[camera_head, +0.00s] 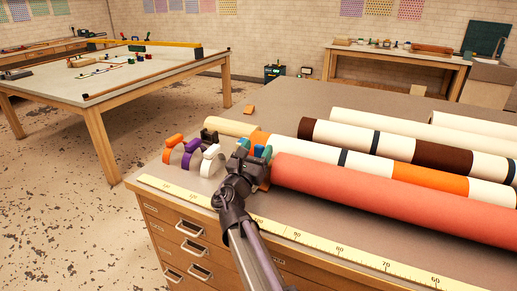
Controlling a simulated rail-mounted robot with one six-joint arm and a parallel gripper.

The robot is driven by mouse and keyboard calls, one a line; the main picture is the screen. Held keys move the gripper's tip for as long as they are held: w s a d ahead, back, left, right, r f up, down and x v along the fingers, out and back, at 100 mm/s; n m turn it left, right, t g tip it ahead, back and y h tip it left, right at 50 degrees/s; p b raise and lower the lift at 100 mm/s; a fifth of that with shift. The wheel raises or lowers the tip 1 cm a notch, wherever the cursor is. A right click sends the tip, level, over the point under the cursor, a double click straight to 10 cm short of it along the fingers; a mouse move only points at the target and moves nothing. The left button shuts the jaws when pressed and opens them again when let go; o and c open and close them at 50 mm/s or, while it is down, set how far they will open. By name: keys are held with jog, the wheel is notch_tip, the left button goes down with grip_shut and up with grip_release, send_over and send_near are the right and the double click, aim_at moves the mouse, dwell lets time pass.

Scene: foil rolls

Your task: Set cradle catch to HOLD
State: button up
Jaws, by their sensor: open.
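My gripper (256,149) is at the left ends of the rolls on the near cabinet top, seen from behind. Its blue-green fingertips are apart and nothing is clearly held between them. An orange part (258,137) shows just beyond the fingertips, and brown-orange shows below beside the red roll's end. I cannot tell whether either touches the gripper. The cradle catch cannot be made out for certain, and no HOLD mark is readable; the gripper and wrist hide part of this area.
A thick red roll (390,197) lies right of my gripper, with banded rolls (400,178) behind it. Orange (173,146), purple (190,151) and white (210,158) clip-like pieces stand left. A yellow ruler strip (320,247) runs along the front edge. The back-left cabinet top is mostly clear.

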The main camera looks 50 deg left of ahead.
jog(key=s+d, duration=0.5)
jog(key=s, duration=0.5)
jog(key=shift+s+d, duration=0.35)
jog(key=shift+d, duration=0.05)
jog(key=shift+c, duration=0.3)
